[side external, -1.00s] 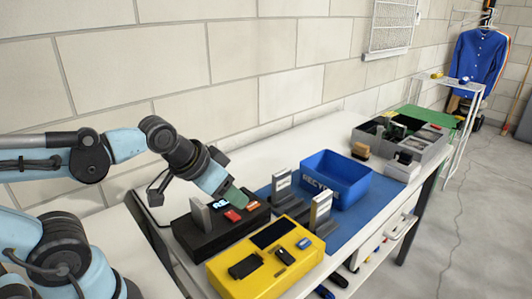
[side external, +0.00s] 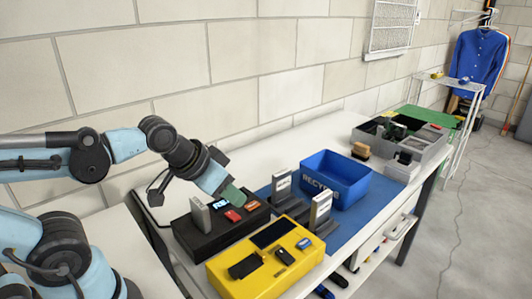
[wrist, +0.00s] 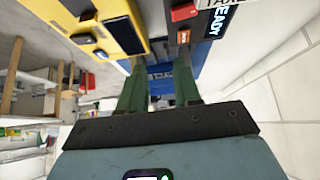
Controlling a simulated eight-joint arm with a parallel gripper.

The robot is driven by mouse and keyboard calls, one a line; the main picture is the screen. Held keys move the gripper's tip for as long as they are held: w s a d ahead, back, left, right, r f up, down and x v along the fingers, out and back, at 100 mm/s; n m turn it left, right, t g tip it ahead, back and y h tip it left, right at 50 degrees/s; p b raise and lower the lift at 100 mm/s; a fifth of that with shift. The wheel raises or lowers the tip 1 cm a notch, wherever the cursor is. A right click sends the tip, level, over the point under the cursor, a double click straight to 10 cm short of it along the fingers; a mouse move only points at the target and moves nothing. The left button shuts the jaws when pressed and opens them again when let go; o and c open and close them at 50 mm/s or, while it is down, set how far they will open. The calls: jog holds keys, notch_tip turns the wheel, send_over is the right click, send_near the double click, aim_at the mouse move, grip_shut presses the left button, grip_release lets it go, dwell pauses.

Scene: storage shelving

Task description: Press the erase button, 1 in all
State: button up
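A black eraser box (side external: 205,240) stands on the bench with a grey drive (side external: 200,214) upright in its left end. Its top has a lit display (side external: 221,204), a red button (side external: 233,215) and an orange button (side external: 251,205). In the wrist view the display (wrist: 223,22) reads "READY", beside the red button (wrist: 184,12) and the orange button (wrist: 184,37); I cannot read which is marked erase. My gripper (side external: 235,195) hangs just above the box's back edge, near the buttons. In the wrist view its green fingers (wrist: 160,66) are apart with nothing between them.
A yellow box (side external: 240,279) with a dark screen stands in front of the black box. Two upright drives in dark stands (side external: 283,183) (side external: 320,211) and a blue recycle bin (side external: 343,190) are to the right on a blue mat. A grey divided tray (side external: 428,147) is farther back.

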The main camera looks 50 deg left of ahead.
grip_shut()
dwell(1.4)
